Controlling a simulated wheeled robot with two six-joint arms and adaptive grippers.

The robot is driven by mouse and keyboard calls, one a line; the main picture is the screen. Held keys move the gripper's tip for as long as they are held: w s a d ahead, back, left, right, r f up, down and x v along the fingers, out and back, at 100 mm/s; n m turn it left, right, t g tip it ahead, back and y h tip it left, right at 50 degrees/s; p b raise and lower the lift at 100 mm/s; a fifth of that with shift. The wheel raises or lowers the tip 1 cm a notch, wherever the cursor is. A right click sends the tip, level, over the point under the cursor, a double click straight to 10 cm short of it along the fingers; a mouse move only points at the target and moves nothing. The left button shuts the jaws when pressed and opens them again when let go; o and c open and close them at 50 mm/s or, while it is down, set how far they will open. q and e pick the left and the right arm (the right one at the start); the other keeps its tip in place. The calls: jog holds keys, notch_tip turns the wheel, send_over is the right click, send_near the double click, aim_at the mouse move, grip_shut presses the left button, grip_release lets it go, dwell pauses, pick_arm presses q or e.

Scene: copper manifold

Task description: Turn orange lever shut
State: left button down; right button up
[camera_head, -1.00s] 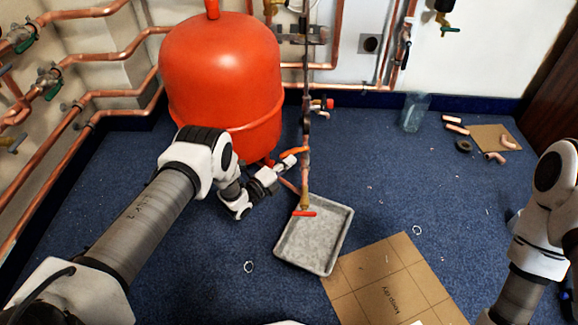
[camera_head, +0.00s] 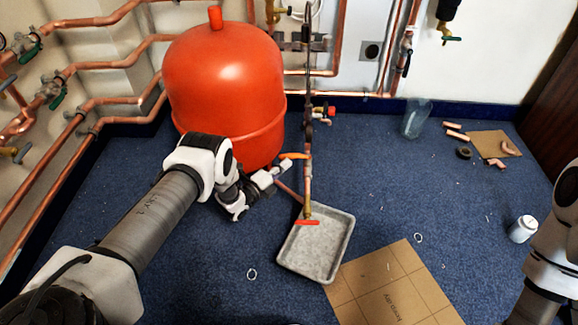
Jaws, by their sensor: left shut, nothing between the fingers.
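The orange lever (camera_head: 294,156) sits on the vertical copper pipe in front of the red tank and points left, roughly level. My left gripper (camera_head: 284,168) is shut and empty, with its tips just below and beside the lever; I cannot tell whether they touch it. A red-handled tap (camera_head: 308,222) is lower on the same pipe, above the grey tray. My right arm shows at the right edge, but its gripper is out of view.
The red tank (camera_head: 225,85) stands close behind my left arm. A grey metal tray (camera_head: 341,250) lies below the pipe, beside a cardboard sheet (camera_head: 390,285). A white can (camera_head: 522,229), a clear jar (camera_head: 415,119) and copper fittings (camera_head: 457,135) are at the right. Blue carpet is open between them.

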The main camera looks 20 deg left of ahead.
pick_arm(q)
jog(key=shift+w+a, duration=0.5)
jog(key=shift+a, duration=0.05)
pick_arm(e)
jog(key=shift+f, duration=0.1)
